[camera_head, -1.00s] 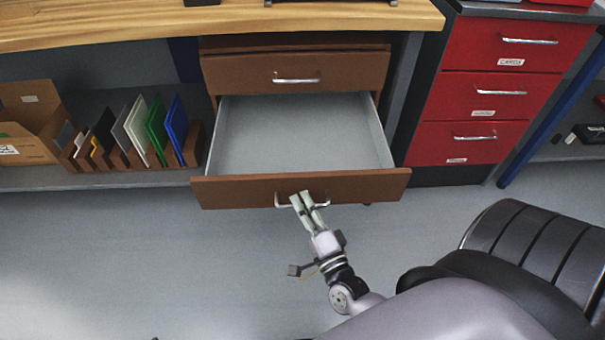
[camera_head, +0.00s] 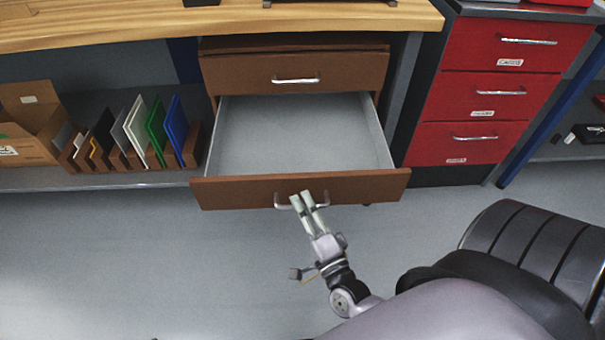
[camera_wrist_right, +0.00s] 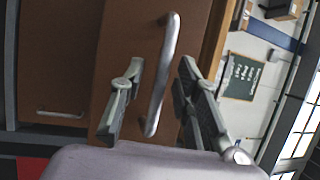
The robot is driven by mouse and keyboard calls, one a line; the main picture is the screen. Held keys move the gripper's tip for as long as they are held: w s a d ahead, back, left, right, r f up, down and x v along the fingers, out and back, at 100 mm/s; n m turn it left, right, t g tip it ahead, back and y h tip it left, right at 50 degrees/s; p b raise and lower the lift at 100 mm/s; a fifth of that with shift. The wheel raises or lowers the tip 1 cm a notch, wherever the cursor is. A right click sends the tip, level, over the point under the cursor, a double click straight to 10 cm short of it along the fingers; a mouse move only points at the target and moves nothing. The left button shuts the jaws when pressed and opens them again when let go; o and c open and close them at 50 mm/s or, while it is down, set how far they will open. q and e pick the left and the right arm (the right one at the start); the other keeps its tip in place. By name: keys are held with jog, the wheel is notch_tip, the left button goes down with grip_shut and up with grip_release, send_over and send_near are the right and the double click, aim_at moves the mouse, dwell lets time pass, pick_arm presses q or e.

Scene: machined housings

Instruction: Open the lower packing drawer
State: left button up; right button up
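The lower packing drawer (camera_head: 240,192) is pulled out from the brown cabinet under the wooden bench. Its grey inside is exposed and looks empty. Its silver handle (camera_head: 281,202) is on the front panel and also shows in the right wrist view (camera_wrist_right: 164,75). My right gripper (camera_head: 303,198) is at this handle. In the right wrist view its two fingers (camera_wrist_right: 158,92) stand apart, one on each side of the handle bar, with gaps visible, so it is open around the handle and not clamped. My left gripper is not in view.
The upper drawer (camera_head: 240,75) is closed above. A red drawer cabinet (camera_head: 470,98) stands at the right. At the left, a shelf holds a rack of coloured panels (camera_head: 155,130) and a cardboard box (camera_head: 35,120). The floor (camera_head: 120,260) in front is clear.

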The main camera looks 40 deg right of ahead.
jog(key=v, duration=1.1)
jog(key=shift+s, duration=0.25)
